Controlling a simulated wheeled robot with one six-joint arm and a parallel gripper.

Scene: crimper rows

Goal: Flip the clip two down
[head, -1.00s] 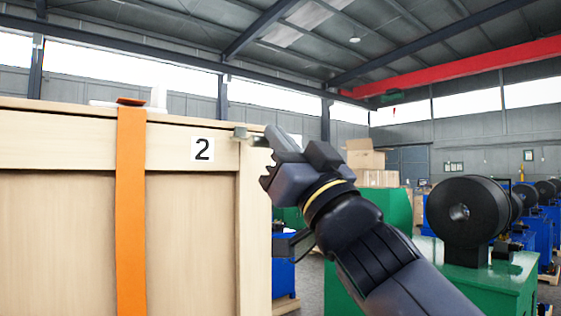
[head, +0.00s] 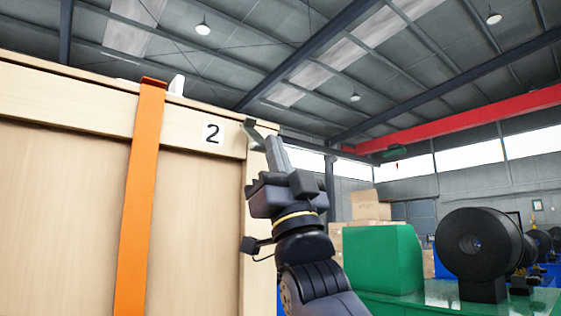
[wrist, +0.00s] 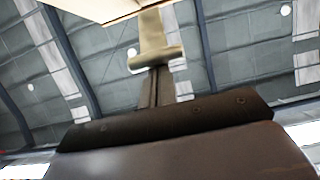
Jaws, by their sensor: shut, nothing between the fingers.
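The wooden crate (head: 60,185) carries a label with the number 2 (head: 213,132) near its upper right corner. The clip (head: 252,131), a small olive-grey metal piece, sits just right of the label at the crate's top corner. It also shows in the wrist view as a tan stem with a wider lip (wrist: 151,32). My gripper (head: 273,142) is shut and empty, pointing up beside the crate corner. Its fingertips are at the clip, just right of and below it. In the wrist view the fingers (wrist: 156,78) reach up to the clip's lip; whether they touch it I cannot tell.
An orange strap (head: 140,200) runs down the crate front. A green box-shaped machine part (head: 383,258) and a large black wheel (head: 478,247) stand to the right behind my arm. Open air lies above and right of my gripper.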

